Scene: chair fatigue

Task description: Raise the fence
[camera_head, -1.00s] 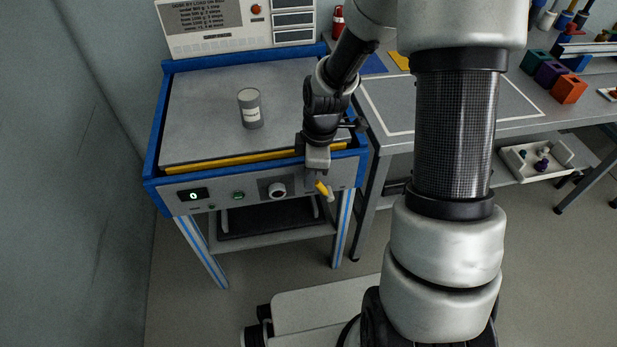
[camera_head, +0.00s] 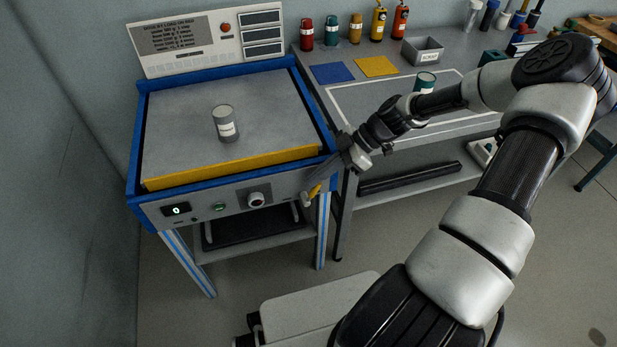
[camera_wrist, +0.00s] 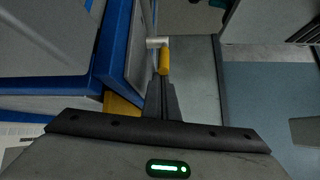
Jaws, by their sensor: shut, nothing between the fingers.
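The fence (camera_head: 235,167) is a yellow bar along the front edge of the blue-framed table (camera_head: 134,165). It stands above the grey top as a broad yellow strip. A lever with a yellow grip (camera_head: 315,190) and a pale metal end sits at the right of the front panel. In the wrist view the lever grip (camera_wrist: 165,62) is just beyond my fingertips, which are close together. My gripper (camera_head: 322,181) is shut and empty, reaching down-left to the lever. I cannot tell whether the fingertips touch it.
A grey labelled can (camera_head: 226,124) stands upright on the grey top. A workbench (camera_head: 440,142) with bottles, coloured mats and a grey bin adjoins on the right.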

